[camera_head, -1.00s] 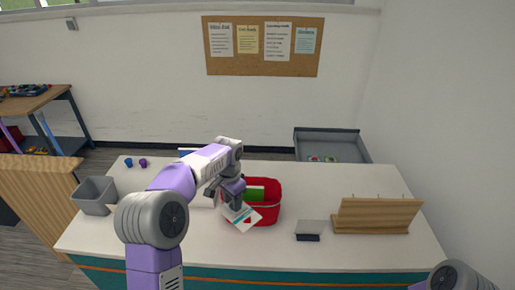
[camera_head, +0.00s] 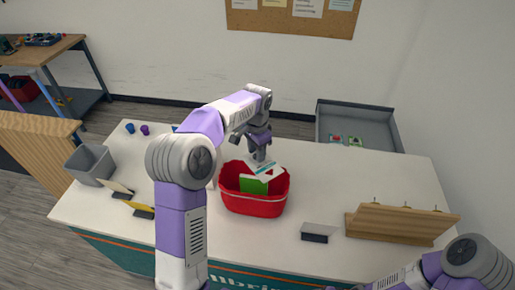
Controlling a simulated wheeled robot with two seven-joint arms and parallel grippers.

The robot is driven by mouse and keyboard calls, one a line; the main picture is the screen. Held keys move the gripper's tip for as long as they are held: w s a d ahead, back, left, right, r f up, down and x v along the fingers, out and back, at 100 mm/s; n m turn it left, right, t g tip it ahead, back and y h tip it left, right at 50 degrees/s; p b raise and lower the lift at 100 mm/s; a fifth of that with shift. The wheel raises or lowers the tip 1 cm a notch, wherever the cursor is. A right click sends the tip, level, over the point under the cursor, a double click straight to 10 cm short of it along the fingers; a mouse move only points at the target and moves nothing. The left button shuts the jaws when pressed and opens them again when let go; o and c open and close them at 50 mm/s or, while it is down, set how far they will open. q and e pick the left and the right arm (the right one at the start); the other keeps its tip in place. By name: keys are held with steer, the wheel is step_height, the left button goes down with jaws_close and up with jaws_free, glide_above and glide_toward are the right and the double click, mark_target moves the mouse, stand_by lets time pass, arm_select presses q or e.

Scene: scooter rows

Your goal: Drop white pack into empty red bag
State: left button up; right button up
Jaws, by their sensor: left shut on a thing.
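The red bag (camera_head: 254,206) stands open on the white table, near its middle. A green flat thing (camera_head: 254,186) shows in its opening, so the bag does not look empty. My left gripper (camera_head: 260,158) is above the back of the bag, shut on the white pack (camera_head: 266,170), which has teal and red marks. The pack hangs tilted over the opening, and part of it overlaps the green thing in the picture. I cannot tell whether the pack touches the bag. My right gripper is not in view; only part of that arm shows at lower right.
A grey bin (camera_head: 90,164) stands at the table's left, with small tilted cards near it. A wooden rack (camera_head: 400,224) and a small grey-black block (camera_head: 318,232) are to the right. A grey container (camera_head: 358,126) stands behind the table. Two small cups are at the back left.

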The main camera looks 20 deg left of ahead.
arm_select(q)
steer(key=f, duration=0.1)
steer(key=f+b, duration=0.1)
steer(key=shift+w+f+b, duration=0.2)
steer(key=shift+f+b, duration=0.1)
steer(key=shift+f, duration=0.1)
steer(key=shift+f+b, duration=0.35)
steer(key=shift+f, duration=0.05)
steer(key=shift+r, duration=0.1)
steer(key=o, duration=1.1)
steer(key=shift+o, duration=0.2)
step_height(320, 180, up, 8)
steer(key=shift+f+p, duration=0.2)
steer(key=shift+p, duration=0.1)
